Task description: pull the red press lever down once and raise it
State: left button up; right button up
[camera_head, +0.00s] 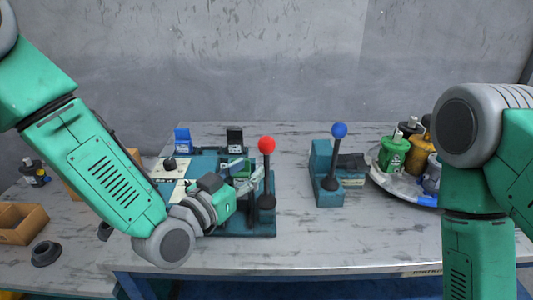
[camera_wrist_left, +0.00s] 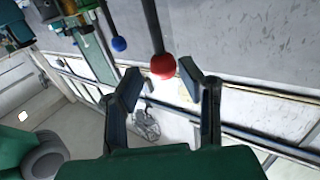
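The red press lever has a red ball knob (camera_head: 267,144) on a dark shaft and stands upright on a teal press at the middle of the table. My left gripper (camera_head: 248,171) is just left of the lever, a little below the knob. In the left wrist view the red knob (camera_wrist_left: 163,66) appears between the tips of my open left gripper (camera_wrist_left: 162,78), with a visible gap to each finger. Whether the knob is level with the tips or beyond them I cannot tell. My right arm is at the right; its gripper is out of view.
A blue-knobbed lever (camera_head: 339,130) on a teal base stands right of the red one. A round tray (camera_head: 402,192) with green, yellow and dark parts is further right. A wooden box (camera_head: 22,222) and a dark ring (camera_head: 46,253) lie at left. The table front right of centre is clear.

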aim_at(265, 156)
pick_arm(q)
jog(key=x, duration=0.7)
jog(key=shift+w+d, duration=0.15)
jog(key=shift+w, duration=0.05)
grip_shut()
jog(key=shift+w, duration=0.1)
